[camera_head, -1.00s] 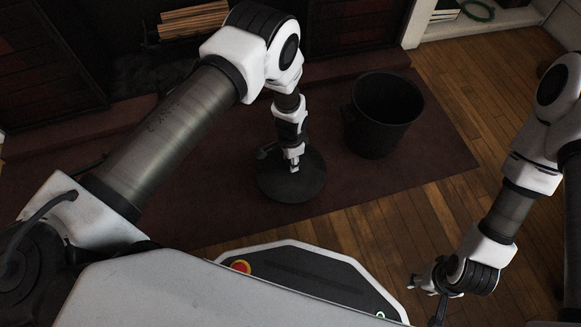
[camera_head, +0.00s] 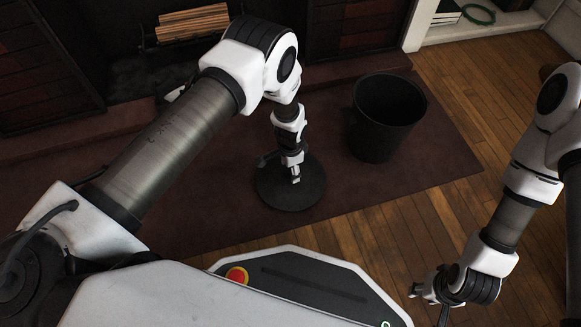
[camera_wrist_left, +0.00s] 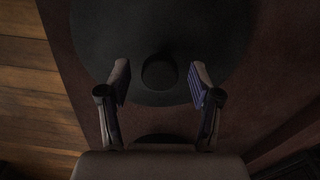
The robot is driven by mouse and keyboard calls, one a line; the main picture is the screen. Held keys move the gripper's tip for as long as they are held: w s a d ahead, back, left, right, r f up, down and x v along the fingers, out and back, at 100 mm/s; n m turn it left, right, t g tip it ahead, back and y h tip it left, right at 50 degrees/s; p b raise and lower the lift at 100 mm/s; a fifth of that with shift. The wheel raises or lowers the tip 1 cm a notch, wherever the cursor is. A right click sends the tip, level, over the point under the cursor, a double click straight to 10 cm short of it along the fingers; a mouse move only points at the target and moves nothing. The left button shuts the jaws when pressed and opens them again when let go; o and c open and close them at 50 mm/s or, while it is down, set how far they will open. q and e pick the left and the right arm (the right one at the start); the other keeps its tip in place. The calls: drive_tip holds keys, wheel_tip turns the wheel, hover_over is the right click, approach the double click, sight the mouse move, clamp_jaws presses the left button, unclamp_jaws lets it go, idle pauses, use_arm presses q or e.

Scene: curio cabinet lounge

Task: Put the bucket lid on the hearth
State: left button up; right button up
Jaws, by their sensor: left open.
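The bucket lid (camera_head: 290,200) is a dark round disc lying on the dark red rug. My left gripper (camera_head: 295,176) is directly above the lid in the head view. In the left wrist view the lid (camera_wrist_left: 215,40) fills the upper middle, and its round knob (camera_wrist_left: 159,73) lies just ahead of and between the open fingers of my left gripper (camera_wrist_left: 158,82). Whether the fingers touch the lid I cannot tell. The hearth (camera_head: 335,66) is the low reddish ledge before the fireplace, behind the lid. My right gripper (camera_head: 425,290) is low at the right, over the wood floor; its fingers are too small to read.
An open black bucket (camera_head: 387,118) stands on the rug (camera_head: 200,215), right of the lid. A log stack (camera_head: 193,22) sits in the fireplace. A pale shelf (camera_head: 470,30) is at the back right. The wood floor (camera_head: 450,95) right of the bucket is clear.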

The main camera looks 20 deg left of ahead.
use_arm(q)
wheel_tip(320, 180, up, 12)
drive_tip(key=p, duration=0.8)
drive_tip(key=s+a+f+n, duration=0.1)
drive_tip(key=s+a+n, duration=0.5)
drive_tip(key=s, duration=0.8)
drive_tip(key=s+a+r+n, duration=0.2)
drive_tip(key=s, duration=0.4)
drive_tip(key=s+a+r+n, duration=0.1)
drive_tip(key=s+r+n, duration=0.1)
drive_tip(key=s, duration=0.5)
drive_tip(key=shift+a+r, duration=0.35)
drive_tip(key=shift+r, duration=0.3)
